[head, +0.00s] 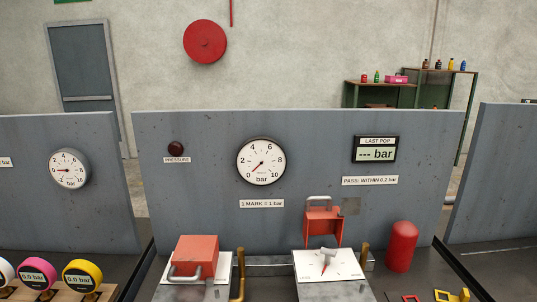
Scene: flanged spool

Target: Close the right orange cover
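The right orange cover (323,228) stands raised and open against the grey panel, with its grey handle (319,199) at the top. In front of it, a white plate (346,269) with a small pale lever and a red mark (325,264) lies uncovered. The left orange cover (197,256) is down over its own white plate, with its grey handle (185,273) at the front. Neither of my grippers is in view.
A red rounded cylinder (402,247) stands right of the open cover. Brass levers stand beside the left plate (240,274) and the right plate (364,257). The upright panel (220,210) carries a round gauge (261,161) and a display (375,151). Coloured gauges (82,275) sit at lower left.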

